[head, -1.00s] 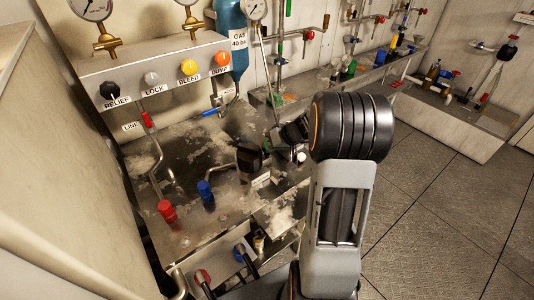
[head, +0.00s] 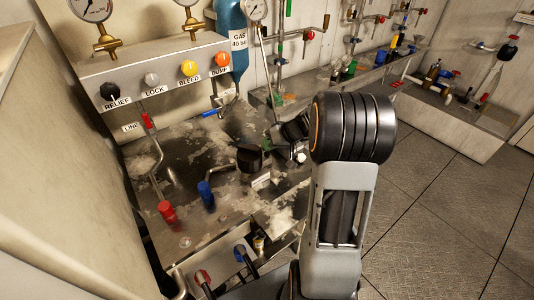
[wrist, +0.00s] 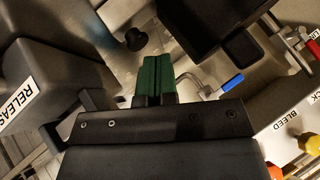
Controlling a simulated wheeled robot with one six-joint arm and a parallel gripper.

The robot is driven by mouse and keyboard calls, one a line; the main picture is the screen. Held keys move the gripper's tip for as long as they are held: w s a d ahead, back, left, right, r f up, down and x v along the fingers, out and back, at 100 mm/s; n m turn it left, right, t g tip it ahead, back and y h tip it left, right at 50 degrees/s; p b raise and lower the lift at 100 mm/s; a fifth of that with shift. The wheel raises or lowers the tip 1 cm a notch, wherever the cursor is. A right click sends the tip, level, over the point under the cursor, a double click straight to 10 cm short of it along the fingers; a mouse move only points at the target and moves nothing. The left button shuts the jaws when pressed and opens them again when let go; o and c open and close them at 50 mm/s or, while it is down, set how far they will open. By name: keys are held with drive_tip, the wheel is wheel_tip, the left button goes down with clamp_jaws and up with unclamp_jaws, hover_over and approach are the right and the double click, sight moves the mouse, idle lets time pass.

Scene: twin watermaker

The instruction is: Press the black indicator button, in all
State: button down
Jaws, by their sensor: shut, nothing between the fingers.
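My gripper (wrist: 156,78) shows in the wrist view with its two green fingers shut together and nothing between them. A round black knob or button (wrist: 135,39) on a metal surface lies just beyond the fingertips, slightly left; a gap seems to show between them. I cannot read a label for it. In the head view, a black knob (head: 110,91) labelled RELIEF sits at the left of the valve panel (head: 140,72). I cannot tell which is the black indicator button. In the head view my fingertips are not clearly visible behind my arm.
A grey box labelled RELEASE (wrist: 45,85) stands left in the wrist view, a black block (wrist: 205,25) at upper right. A blue-handled lever (wrist: 232,84) is right of the fingers. The metal bench carries red (head: 167,211) and blue (head: 205,193) capped fittings. Floor at right is clear.

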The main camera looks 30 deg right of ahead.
sight(268, 153)
drive_tip(key=shift+r, duration=0.1)
drive_tip(key=shift+r+p, duration=1.15)
drive_tip(key=shift+r, duration=1.3)
